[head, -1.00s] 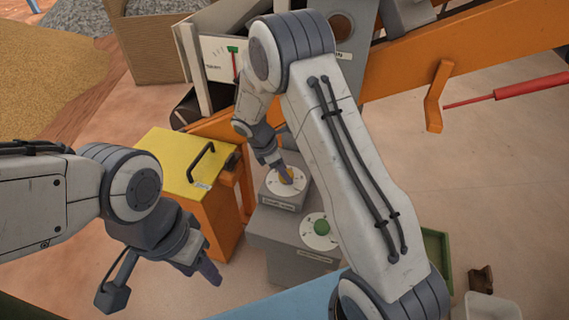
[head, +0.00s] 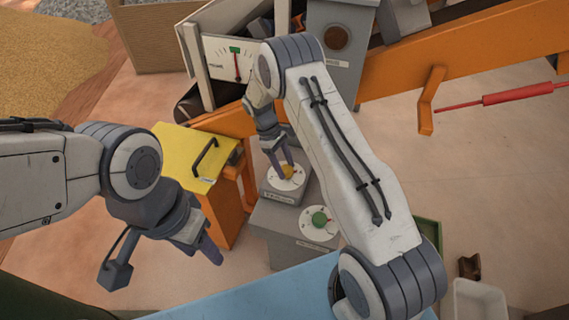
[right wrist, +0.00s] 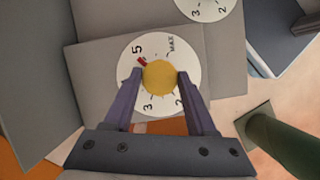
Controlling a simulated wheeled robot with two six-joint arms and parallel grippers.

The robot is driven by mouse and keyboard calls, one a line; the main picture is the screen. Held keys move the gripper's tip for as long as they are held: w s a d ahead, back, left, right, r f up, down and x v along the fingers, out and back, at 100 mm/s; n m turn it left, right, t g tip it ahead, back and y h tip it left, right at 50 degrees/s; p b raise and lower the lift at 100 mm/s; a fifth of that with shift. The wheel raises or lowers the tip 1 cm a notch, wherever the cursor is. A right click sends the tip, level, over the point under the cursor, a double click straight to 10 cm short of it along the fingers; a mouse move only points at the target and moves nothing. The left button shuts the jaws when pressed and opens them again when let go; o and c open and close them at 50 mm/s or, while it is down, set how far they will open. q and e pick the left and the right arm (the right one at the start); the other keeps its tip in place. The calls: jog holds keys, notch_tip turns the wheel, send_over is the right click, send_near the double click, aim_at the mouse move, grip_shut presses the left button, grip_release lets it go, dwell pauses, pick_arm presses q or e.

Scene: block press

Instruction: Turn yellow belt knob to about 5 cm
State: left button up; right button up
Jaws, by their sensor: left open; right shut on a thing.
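The yellow knob (right wrist: 160,77) sits at the middle of a white dial (right wrist: 189,92) marked 2, 3, 5 and MAX. A red pointer (right wrist: 142,61) beside the knob points towards the 5. My right gripper (right wrist: 160,80) is shut on the knob, one finger on each side. In the head view my right gripper (head: 283,169) reaches down onto the knob (head: 288,172), which its fingers partly hide. The dial sits on a raised grey box (head: 284,194). My left gripper (head: 207,250) is open and empty, in front of the yellow-topped orange cabinet.
A green knob (head: 320,218) on a second white dial is nearer, on a grey box. A gauge (head: 217,60) behind shows a red needle upright at a green mark. The yellow-topped cabinet (head: 182,150) stands left; an orange conveyor frame (head: 455,65) runs behind.

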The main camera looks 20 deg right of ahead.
jog(key=shift+m+y, duration=0.3)
jog(key=shift+m, duration=0.5)
jog(key=o, duration=1.4)
jog(key=shift+c, duration=0.2)
jog(key=v, duration=1)
jog(key=shift+w+r+p, duration=0.2)
jog(key=shift+w+p, duration=0.05)
jog(key=shift+p, duration=0.1)
